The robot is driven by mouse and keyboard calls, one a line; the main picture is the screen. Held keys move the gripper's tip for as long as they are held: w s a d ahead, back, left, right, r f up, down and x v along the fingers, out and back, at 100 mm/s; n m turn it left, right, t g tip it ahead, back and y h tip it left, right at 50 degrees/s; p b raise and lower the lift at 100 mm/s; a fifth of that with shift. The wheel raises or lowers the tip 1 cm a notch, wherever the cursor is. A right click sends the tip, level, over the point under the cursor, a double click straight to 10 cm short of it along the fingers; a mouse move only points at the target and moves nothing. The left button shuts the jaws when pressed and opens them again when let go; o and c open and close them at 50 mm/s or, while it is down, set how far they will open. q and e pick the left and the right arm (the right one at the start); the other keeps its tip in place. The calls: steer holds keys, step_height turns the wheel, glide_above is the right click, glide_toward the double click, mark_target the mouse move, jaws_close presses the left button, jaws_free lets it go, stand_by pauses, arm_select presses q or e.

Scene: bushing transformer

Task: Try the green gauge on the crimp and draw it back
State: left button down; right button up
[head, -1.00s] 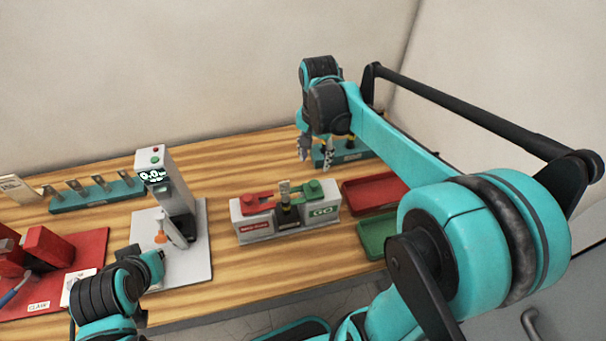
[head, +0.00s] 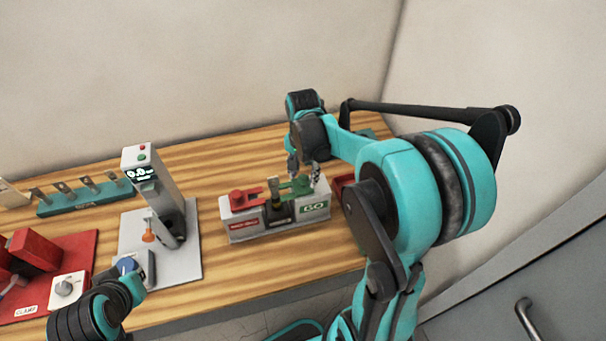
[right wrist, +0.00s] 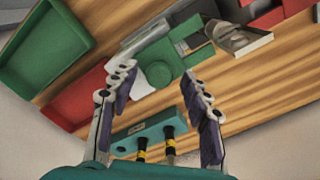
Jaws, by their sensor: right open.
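The green gauge (head: 297,187) sits on the right side of a grey stand (head: 240,232), above its GO label. The crimp piece (head: 273,186) stands upright in the middle of the stand, at the gauge's left end. My right gripper (head: 303,173) is open over the gauge, one finger at each side of its grip. In the right wrist view the round green grip of the gauge (right wrist: 160,68) shows between the open fingertips (right wrist: 156,78), and I see no clear hold on it. My left arm shows at lower left, its fingers out of sight.
A red gauge (head: 245,197) lies on the stand's left side. A grey press with a lit display (head: 152,180) stands left of it. A red tray (right wrist: 80,97) and a green tray (right wrist: 45,50) lie beside the stand. A teal rack (head: 85,199) stands at the back left.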

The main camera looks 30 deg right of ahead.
mark_target(294, 187)
jaws_close()
steer(key=shift+w+a, duration=0.15)
steer(key=shift+a, duration=0.6)
steer(key=shift+w+a, duration=0.1)
steer(key=shift+a, duration=0.6)
jaws_free()
steer(key=shift+d, duration=0.1)
steer(key=shift+r, duration=0.1)
step_height(294, 187, up, 12)
steer(key=shift+f, duration=0.2)
